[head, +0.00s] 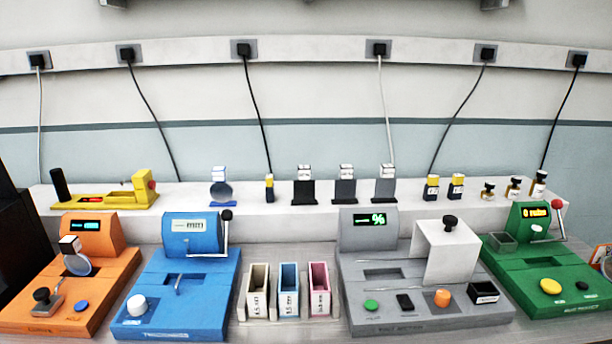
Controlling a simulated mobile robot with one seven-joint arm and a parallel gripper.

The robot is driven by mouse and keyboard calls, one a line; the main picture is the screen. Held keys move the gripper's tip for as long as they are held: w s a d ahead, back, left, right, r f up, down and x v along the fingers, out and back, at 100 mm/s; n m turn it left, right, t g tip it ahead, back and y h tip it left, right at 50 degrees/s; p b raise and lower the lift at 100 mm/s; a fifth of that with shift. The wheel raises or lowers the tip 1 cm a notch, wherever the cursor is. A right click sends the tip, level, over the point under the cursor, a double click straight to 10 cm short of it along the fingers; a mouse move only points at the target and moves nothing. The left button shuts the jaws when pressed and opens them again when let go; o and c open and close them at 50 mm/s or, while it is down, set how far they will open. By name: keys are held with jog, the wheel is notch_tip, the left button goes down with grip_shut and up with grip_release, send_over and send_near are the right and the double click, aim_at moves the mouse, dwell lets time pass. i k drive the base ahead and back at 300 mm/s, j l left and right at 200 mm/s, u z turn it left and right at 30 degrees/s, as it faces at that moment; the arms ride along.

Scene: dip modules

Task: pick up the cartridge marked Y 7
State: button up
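No marking Y 7 can be read in the head view, so I cannot tell which item is that cartridge. Several small labelled items stand on the pale back ledge. A dark one with a white top (304,187), a second like it (345,187) and a greyer third (385,186) stand near the middle. A white-topped piece with a round grey disc (221,188) stands further left. My gripper is not in view.
On the bench stand an orange module (112,283), a blue module (205,296), a grey module (435,318) with a raised white block (446,255), and a green module (545,262). Three narrow bins, beige (258,290), blue (289,290) and pink (319,290), stand between blue and grey. A yellow device (120,198) is at back left.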

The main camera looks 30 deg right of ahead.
aim_at(431, 189)
jog(key=i+j, duration=0.1)
jog(key=j, duration=0.2)
jog(key=i+j, duration=0.1)
jog(key=j, duration=0.2)
jog(key=i+j, duration=0.15)
jog(key=j, duration=0.15)
jog(key=j+z, duration=0.1)
jog(key=z, duration=0.25)
jog(key=j+z, duration=0.1)
jog(key=z, duration=0.3)
jog(key=j+z, duration=0.1)
jog(key=z, duration=1.05)
jog(key=i, duration=1)
